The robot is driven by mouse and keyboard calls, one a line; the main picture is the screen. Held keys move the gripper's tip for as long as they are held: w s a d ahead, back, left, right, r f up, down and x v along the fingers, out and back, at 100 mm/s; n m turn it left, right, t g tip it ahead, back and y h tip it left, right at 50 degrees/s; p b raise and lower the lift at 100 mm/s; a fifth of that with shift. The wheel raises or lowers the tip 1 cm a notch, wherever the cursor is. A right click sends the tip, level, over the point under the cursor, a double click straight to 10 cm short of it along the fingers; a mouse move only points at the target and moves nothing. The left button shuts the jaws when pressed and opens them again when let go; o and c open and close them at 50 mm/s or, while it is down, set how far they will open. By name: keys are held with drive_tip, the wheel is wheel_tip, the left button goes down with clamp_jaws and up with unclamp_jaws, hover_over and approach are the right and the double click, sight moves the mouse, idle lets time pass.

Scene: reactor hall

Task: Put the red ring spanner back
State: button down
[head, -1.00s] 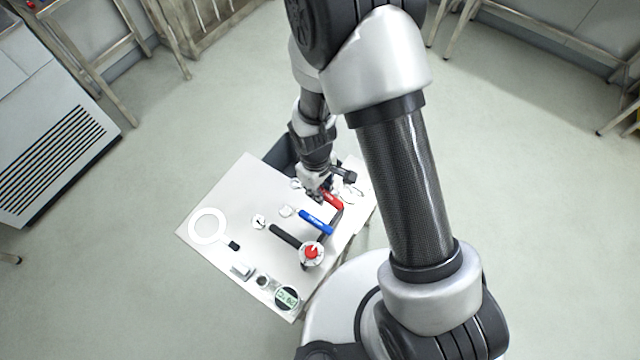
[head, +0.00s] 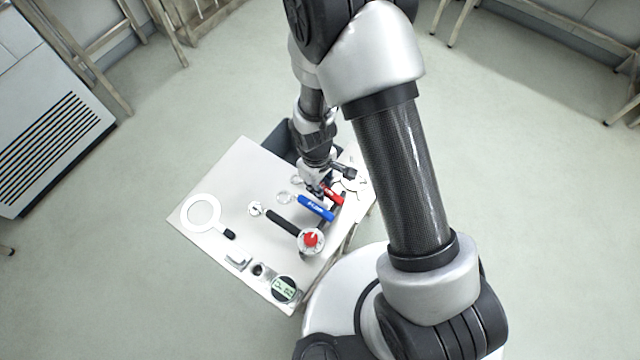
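The red ring spanner (head: 333,195) shows as a short red handle at the right side of the white table (head: 228,172) in the head view. It lies beside and partly under my gripper (head: 317,189). My gripper points down at the spanner's left part, very close to it or touching. The fingers are small and partly hidden, so I cannot tell whether they are open or closed on the spanner. A blue-handled spanner (head: 316,207) lies just below the red one, with a black-handled one (head: 283,222) beyond it.
A white magnifier (head: 184,214) lies at the left and a digital meter (head: 284,290) at the near corner. A dark bin (head: 279,137) stands behind the table. Open floor surrounds it.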

drive_tip(key=shift+f, duration=0.15)
idle(0.4)
drive_tip(key=c, duration=1.4)
unclamp_jaws()
drive_tip(key=shift+c, duration=0.2)
wheel_tip(320, 180, up, 6)
drive_tip(key=p, duration=0.4)
